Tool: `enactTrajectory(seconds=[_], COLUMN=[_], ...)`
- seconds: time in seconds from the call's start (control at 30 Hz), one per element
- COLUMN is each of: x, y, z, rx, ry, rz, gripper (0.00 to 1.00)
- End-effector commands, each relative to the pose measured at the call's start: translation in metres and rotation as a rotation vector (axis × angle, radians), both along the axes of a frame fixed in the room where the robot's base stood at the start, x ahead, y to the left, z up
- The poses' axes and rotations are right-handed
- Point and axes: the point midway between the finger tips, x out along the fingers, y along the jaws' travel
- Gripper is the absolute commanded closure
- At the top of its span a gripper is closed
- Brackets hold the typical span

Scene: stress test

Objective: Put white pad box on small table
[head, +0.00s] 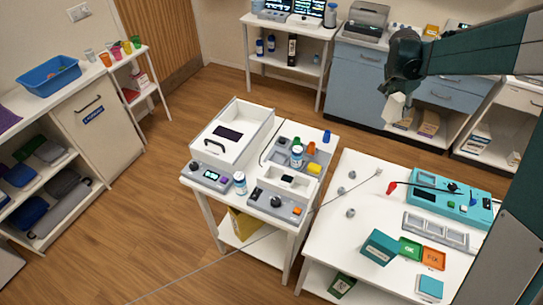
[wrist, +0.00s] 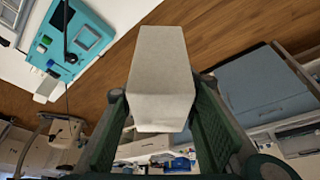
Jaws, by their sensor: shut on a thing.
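My gripper (head: 390,92) is at the upper right of the head view, shut on a plain white pad box (head: 393,108). In the wrist view the white pad box (wrist: 161,70) sits between the two green fingers of my gripper (wrist: 160,115). The box is held in the air, above and behind the right white table. A smaller white table (head: 293,238) stands in the middle of the head view, left of and below my gripper. Its top is crowded with devices, a tray and bottles. I cannot tell for sure which table is the small table.
The right white table (head: 335,232) bears a teal device (head: 452,198), a teal box (head: 380,248) and green and orange trays, with bare room at its left. Blue-grey cabinets (head: 357,80) stand behind my gripper. A shelf with a blue bin (head: 50,76) is at left.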

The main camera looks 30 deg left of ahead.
Motion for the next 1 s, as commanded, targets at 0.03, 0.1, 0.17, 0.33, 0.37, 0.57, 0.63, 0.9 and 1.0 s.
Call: enactTrajectory(seconds=[0.03,0.1,0.17,0.33,0.37,0.57,0.63,0.9,1.0], x=[0.001,0.001,0.000,-0.004,-0.005,-0.016,-0.021,-0.047,-0.058], y=[0.020,0.045,0.065,0.123,0.134,0.203,0.228,0.321,0.355], z=[0.000,0.000,0.000,0.000,0.000,-0.001,-0.001,-0.003,-0.003], rx=[0.000,0.000,0.000,-0.001,-0.001,0.000,0.000,0.000,0.000], ry=[0.000,0.000,0.000,0.001,0.000,0.000,0.000,0.000,-0.001], rz=[0.024,0.053,0.078,0.150,0.162,0.245,0.274,0.388,0.430], gripper=[0.83,0.83,0.83,0.83,0.83,0.83,0.83,0.83,0.83])
